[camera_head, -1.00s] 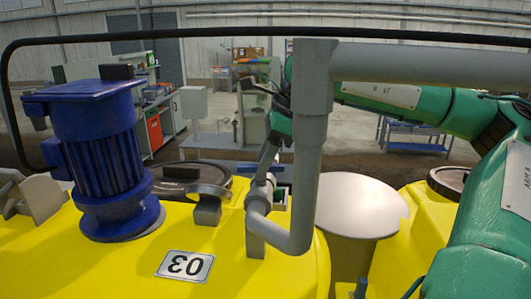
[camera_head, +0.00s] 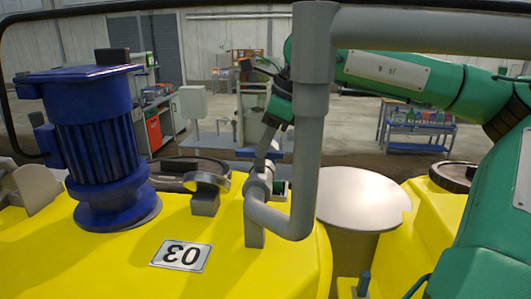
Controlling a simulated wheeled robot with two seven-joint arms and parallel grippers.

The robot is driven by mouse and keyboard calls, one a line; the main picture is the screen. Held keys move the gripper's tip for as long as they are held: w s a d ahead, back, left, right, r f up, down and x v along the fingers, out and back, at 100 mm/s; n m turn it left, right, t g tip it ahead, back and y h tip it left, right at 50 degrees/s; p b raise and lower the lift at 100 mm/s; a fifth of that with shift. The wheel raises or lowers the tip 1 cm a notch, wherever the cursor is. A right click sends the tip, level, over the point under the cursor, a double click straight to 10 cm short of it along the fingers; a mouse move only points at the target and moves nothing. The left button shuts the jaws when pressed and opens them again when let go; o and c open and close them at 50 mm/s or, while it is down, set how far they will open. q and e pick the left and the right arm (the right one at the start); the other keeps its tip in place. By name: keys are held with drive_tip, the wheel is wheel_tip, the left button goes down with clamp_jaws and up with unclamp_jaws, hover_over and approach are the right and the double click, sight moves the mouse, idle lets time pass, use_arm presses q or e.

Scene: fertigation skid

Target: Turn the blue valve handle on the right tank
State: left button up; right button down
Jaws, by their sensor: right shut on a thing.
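The blue valve handle (camera_head: 245,153) sits on top of a grey valve on the yellow tank (camera_head: 120,262) marked 03. Only its short ends show on either side of my gripper. My right gripper (camera_head: 262,160) reaches down from behind the grey vertical pipe (camera_head: 308,165) and is shut on the handle. The pipe hides part of my right wrist, and the fingertips are small and partly hidden. My left gripper is out of view.
A blue motor (camera_head: 100,145) stands on the tank at the left. A second yellow tank (camera_head: 415,225) and a round grey surface (camera_head: 362,198) lie to the right.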

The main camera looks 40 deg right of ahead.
drive_tip(key=shift+r, duration=0.15)
drive_tip(key=c, duration=1.4)
unclamp_jaws()
drive_tip(key=shift+w, duration=0.1)
drive_tip(key=shift+o, duration=0.2)
drive_tip(key=shift+d+r+b, duration=0.1)
drive_tip(key=shift+r+b, duration=0.2)
drive_tip(key=shift+r, duration=0.05)
drive_tip(key=b+v, duration=0.3)
drive_tip(key=v, duration=1)
drive_tip(key=shift+s+b, duration=0.25)
drive_tip(key=shift+b, duration=0.15)
drive_tip(key=shift+w+f, duration=0.1)
drive_tip(key=shift+f, duration=0.05)
